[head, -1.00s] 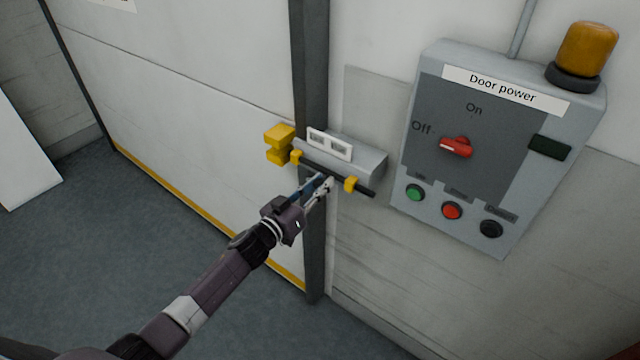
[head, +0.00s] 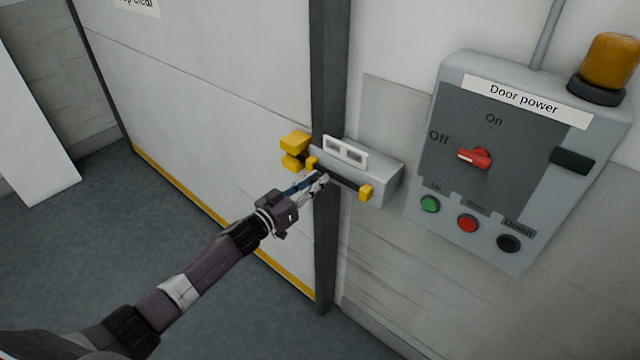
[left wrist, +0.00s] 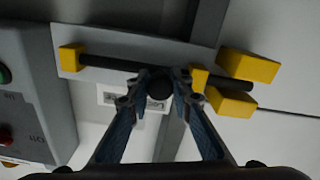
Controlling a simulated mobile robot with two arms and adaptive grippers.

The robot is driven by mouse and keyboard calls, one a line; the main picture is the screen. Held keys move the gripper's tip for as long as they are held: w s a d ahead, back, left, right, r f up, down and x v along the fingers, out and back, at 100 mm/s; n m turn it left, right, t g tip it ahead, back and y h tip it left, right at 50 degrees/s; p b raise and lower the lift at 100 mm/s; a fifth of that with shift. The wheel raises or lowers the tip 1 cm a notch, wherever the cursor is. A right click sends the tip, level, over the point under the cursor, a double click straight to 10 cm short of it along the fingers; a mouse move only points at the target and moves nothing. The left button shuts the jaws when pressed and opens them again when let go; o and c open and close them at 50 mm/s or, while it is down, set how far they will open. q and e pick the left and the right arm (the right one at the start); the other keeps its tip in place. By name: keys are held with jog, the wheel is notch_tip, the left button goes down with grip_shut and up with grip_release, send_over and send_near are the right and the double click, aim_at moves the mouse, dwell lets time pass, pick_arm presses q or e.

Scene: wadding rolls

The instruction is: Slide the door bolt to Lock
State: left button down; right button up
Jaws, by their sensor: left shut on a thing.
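The door bolt is a dark rod (head: 345,182) running through two yellow guides on a grey housing (head: 385,182) beside the door post. My left gripper (head: 320,181) is shut on the bolt's dark round knob (left wrist: 160,89), which shows between the fingertips in the left wrist view. The knob is close to the guide nearer the door. The rod's right end is at the right guide (head: 366,193). In the left wrist view its other end (left wrist: 240,85) lies between two yellow keeper blocks (left wrist: 248,66). My right gripper is out of view.
The white door (head: 220,100) with a yellow bottom edge is left of the dark post (head: 328,250). A "Door power" box (head: 520,200) with a red switch, buttons and an amber lamp (head: 609,62) is on the wall at right. The floor at left is clear.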

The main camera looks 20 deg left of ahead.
pick_arm(q)
jog(key=c, duration=1.9)
grip_release()
jog(key=shift+w+a+r, duration=0.1)
jog(key=shift+a, duration=0.2)
jog(key=shift+o, duration=1.1)
jog(key=shift+s, duration=0.45)
jog(key=v, duration=1.1)
jog(key=shift+a, duration=0.15)
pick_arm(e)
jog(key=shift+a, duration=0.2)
